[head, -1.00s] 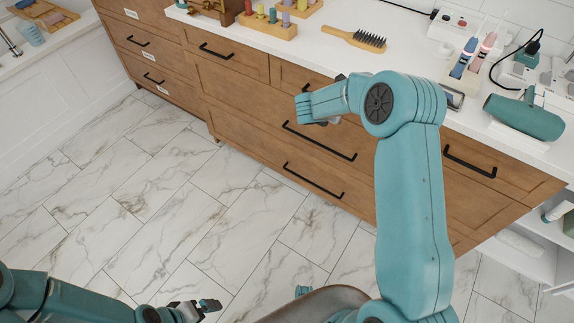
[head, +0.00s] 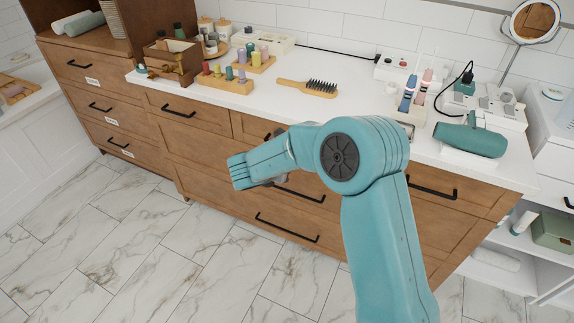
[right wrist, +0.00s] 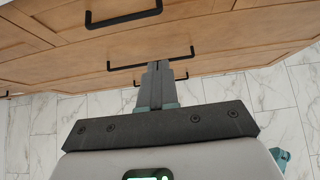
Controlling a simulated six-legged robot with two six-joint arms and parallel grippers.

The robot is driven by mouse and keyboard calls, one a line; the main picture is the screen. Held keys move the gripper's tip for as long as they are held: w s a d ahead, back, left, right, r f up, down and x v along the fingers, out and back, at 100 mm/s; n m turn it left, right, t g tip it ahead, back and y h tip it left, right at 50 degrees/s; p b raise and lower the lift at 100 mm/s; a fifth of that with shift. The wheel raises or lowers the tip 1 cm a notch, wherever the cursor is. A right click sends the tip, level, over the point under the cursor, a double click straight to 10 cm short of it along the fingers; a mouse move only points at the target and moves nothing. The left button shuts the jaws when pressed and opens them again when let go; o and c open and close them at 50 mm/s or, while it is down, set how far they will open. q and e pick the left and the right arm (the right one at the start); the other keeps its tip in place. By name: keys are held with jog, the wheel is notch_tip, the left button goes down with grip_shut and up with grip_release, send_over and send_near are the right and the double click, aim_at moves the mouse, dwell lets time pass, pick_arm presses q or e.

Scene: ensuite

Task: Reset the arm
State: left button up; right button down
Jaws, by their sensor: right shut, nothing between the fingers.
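My right arm rises from the bottom of the head view and bends toward the left. Its gripper (head: 268,182) is mostly hidden behind the teal wrist, in front of the wooden drawer fronts. In the right wrist view the two fingers of my right gripper (right wrist: 157,70) are together with nothing between them. They appear in front of a drawer front with a black handle (right wrist: 150,59); whether they touch it I cannot tell. My left gripper is not in the head view now.
The wooden cabinet (head: 190,150) has closed drawers. Its white counter (head: 345,120) holds a hairbrush (head: 308,87), a teal hair dryer (head: 470,140) and roller stands (head: 228,84). A round mirror (head: 534,20) stands at right. The marble floor (head: 130,250) at left is clear.

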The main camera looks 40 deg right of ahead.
jog(key=s+a+f+m+g+y+p, duration=0.5)
jog(key=s+a+f+m+y, duration=0.35)
jog(key=s+a+f, duration=0.75)
jog(key=s+a+m+y+p, duration=0.3)
jog(key=s+a+m, duration=0.6)
jog(key=m, duration=0.8)
jog(key=shift+s+r+t+y+p, duration=0.45)
jog(key=shift+s+y, duration=0.3)
jog(key=shift+s, duration=0.25)
